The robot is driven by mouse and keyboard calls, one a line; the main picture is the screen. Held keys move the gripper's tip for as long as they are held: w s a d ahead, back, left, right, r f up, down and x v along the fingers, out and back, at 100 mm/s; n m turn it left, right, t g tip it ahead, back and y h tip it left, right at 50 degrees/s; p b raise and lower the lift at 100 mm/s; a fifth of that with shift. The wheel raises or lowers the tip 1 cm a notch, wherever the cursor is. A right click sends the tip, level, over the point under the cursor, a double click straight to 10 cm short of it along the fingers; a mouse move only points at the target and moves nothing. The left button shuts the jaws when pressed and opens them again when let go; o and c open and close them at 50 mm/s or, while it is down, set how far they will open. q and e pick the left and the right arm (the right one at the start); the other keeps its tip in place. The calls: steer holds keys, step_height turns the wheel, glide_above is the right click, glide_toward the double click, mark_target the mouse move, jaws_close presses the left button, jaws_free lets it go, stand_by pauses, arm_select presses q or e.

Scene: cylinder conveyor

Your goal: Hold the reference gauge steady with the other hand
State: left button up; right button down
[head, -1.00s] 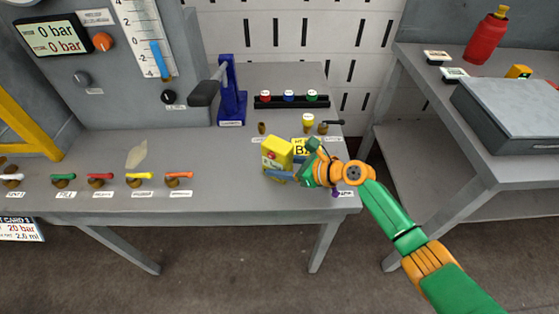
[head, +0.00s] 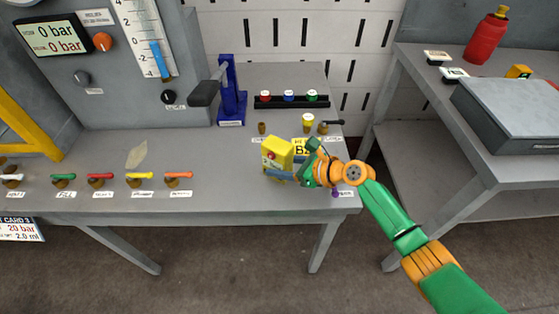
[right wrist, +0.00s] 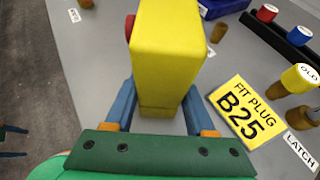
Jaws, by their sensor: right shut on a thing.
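A yellow box (head: 277,153) with a red round part on its face stands upright near the right end of the grey workbench. It is the likely reference gauge, but I see no readable name on it. My right gripper (head: 283,173) is low on the box, its blue fingers on either side. In the right wrist view the box (right wrist: 168,50) sits between the two fingers (right wrist: 160,98), which are shut on it. The red part (right wrist: 130,27) shows at its left edge. The box's underside and any contact with the bench are hidden. My left gripper does not show.
A yellow B25 card (right wrist: 240,108) lies beside the box. A blue lever press (head: 232,95) and a black rack (head: 292,102) with coloured caps stand behind. Several coloured-handled valves (head: 101,179) line the bench's left front. A second table (head: 420,90) stands at right.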

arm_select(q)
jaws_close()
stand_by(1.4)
